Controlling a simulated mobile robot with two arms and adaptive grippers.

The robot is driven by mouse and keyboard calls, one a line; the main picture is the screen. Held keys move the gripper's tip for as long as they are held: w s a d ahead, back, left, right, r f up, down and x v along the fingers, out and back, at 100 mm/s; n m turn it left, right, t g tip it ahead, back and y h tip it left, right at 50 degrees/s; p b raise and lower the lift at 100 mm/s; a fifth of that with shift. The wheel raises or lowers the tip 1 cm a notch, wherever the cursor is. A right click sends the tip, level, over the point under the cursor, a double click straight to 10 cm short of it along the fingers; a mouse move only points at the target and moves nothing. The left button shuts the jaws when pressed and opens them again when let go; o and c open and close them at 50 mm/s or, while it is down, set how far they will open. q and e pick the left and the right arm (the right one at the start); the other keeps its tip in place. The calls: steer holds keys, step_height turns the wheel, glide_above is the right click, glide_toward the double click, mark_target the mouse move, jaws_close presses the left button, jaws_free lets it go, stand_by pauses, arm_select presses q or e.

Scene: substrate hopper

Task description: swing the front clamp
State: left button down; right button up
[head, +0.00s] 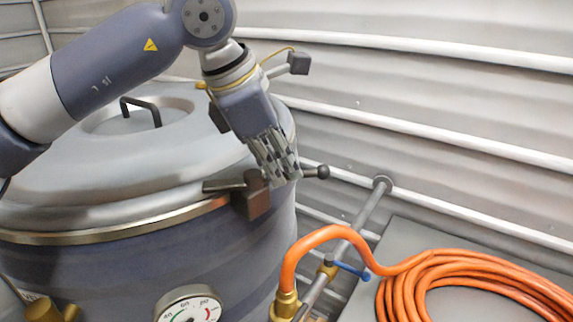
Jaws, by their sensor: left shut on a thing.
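A clamp (251,201) with a dark brown block sits at the rim of the large grey vessel (225,245), on its right side. Its lever runs to the right and ends in a dark ball knob (322,172). My left gripper (280,174) reaches down from above and is shut on the clamp lever, between the block and the knob. The fingers hide the middle of the lever. The domed lid (60,170) lies on the vessel, with a dark handle (141,108) on top. My right gripper is out of view.
A pressure gauge (190,306) is on the vessel's front. An orange hose (330,235) rises from a brass fitting (285,304) and runs to a coil (400,290) on a grey surface at right. A grey pipe (362,215) with a blue-handled valve meets the corrugated wall (450,95) behind.

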arm_select(q)
steer(key=s+m+g+p, duration=0.1)
steer(key=m, duration=0.2)
steer(key=s+a+m+g, duration=0.1)
steer(key=m, duration=0.3)
steer(key=s+m+g+p, duration=0.1)
steer(key=m+g, duration=0.1)
steer(key=m, duration=0.1)
steer(key=shift+s+a+r+h+p, duration=0.15)
steer(key=shift+s+a+h+p, duration=0.05)
steer(key=shift+a+h+p, duration=0.15)
steer(key=shift+m, duration=0.4)
steer(key=c, duration=1.7)
jaws_free()
steer(key=shift+o, duration=0.2)
steer(key=v, duration=1.2)
